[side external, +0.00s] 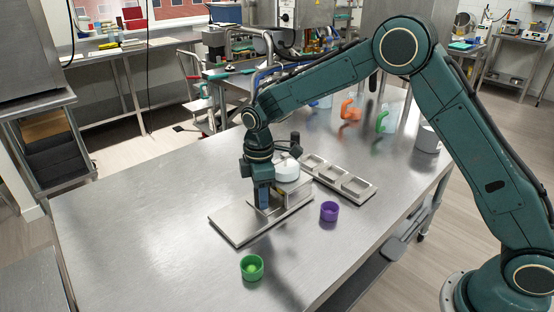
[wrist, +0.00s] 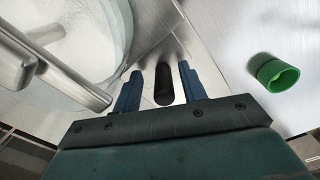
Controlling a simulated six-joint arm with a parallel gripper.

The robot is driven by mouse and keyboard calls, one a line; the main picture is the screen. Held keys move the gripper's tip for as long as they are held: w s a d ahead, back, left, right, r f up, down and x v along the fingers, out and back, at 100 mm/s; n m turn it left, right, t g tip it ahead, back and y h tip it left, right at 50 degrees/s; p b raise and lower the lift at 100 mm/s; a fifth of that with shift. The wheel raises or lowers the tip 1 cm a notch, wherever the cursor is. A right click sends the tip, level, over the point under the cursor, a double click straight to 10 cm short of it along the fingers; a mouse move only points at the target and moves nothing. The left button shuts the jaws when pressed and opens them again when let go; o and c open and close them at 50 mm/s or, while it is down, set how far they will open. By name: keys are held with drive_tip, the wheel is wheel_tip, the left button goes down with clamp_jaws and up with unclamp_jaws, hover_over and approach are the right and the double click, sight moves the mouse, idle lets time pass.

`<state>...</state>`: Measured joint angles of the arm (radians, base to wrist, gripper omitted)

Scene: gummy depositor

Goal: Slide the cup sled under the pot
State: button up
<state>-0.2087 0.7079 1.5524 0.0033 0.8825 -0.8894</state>
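The white pot (side external: 286,171) stands over a flat steel base plate (side external: 232,228) in the side view, and its translucent bowl (wrist: 75,40) fills the upper left of the wrist view. My gripper (side external: 262,197) points down at the near side of the pot. In the wrist view its two blue fingers (wrist: 160,88) are apart, one on each side of a black upright peg (wrist: 163,85), with a gap visible on both sides. The peg looks like the sled's handle. The sled itself is mostly hidden, and I cannot tell its exact outline.
A green cup (side external: 251,267) with something yellow-green inside stands at the front, and a purple cup (side external: 329,212) right of the plate. A steel tray with square pockets (side external: 371,191) lies behind. Orange (side external: 349,112) and green-handled (side external: 384,122) jugs stand farther back. The table's left is clear.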

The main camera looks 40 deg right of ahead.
drive_tip(key=shift+a, duration=0.1)
drive_tip(key=shift+r, duration=0.55)
wheel_tip(320, 180, up, 13)
drive_tip(key=shift+f, duration=0.15)
idle(0.5)
